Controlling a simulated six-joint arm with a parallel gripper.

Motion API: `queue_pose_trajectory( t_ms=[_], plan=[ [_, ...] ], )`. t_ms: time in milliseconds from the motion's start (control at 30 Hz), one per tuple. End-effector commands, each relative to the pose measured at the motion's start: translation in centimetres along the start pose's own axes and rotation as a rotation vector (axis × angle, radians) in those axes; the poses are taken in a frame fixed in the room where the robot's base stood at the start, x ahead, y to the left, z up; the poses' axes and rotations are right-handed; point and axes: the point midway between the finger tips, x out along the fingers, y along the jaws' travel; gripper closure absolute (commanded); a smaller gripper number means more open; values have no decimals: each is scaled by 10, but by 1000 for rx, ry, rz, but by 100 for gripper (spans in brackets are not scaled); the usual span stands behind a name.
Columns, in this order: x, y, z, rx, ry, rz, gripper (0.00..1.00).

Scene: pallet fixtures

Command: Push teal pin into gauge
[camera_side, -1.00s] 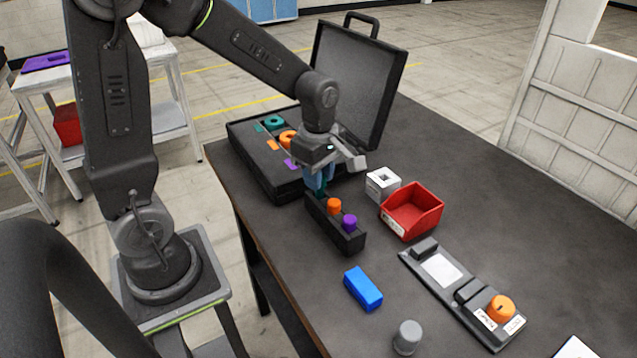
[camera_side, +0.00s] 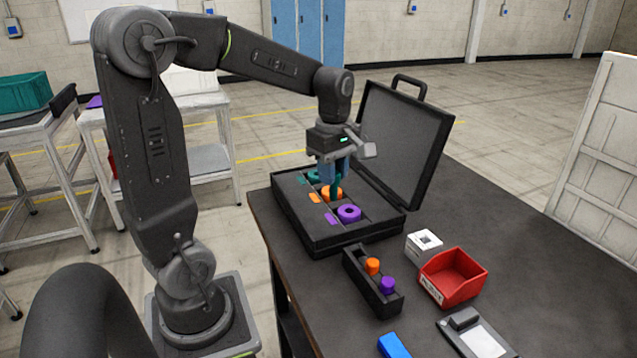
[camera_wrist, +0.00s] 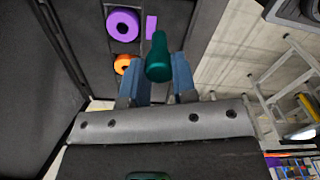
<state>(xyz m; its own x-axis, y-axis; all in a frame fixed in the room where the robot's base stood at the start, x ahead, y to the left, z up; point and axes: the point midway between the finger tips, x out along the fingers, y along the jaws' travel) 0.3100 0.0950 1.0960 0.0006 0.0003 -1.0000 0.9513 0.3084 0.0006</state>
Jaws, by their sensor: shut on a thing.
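My gripper (camera_side: 335,172) is shut on the teal pin (camera_side: 335,188) and holds it pointing down over the open black case. The wrist view shows the teal pin (camera_wrist: 158,58) between my two blue fingers. The teal ring gauge (camera_side: 313,177) sits in the far part of the case, partly hidden behind my gripper. The pin appears above the inserts and near the orange ring (camera_side: 325,197) in the side view; its exact height and offset from the teal gauge cannot be told. The wrist view does not show the teal gauge.
The purple ring (camera_side: 349,213) is at the near end of the case (camera_side: 318,240). The raised lid (camera_side: 405,140) stands close on the right. A black pin block (camera_side: 357,268) holds orange and purple pins. A red bin (camera_side: 453,278) and white block (camera_side: 423,245) stand to the right.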

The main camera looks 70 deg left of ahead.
Motion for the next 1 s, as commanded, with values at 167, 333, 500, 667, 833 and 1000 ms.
queue_pose_trajectory(
  t_ms=[167,333,500,667,833,1000],
  plan=[
    [-4,60,54,12,0,-4,98],
    [-1,98,110,8,0,-4,98],
    [3,115,148,4,0,-3,98],
    [6,120,161,0,0,-1,98],
    [14,120,162,-1,0,-2,98],
    [30,120,161,-1,0,-3,98]
  ],
)
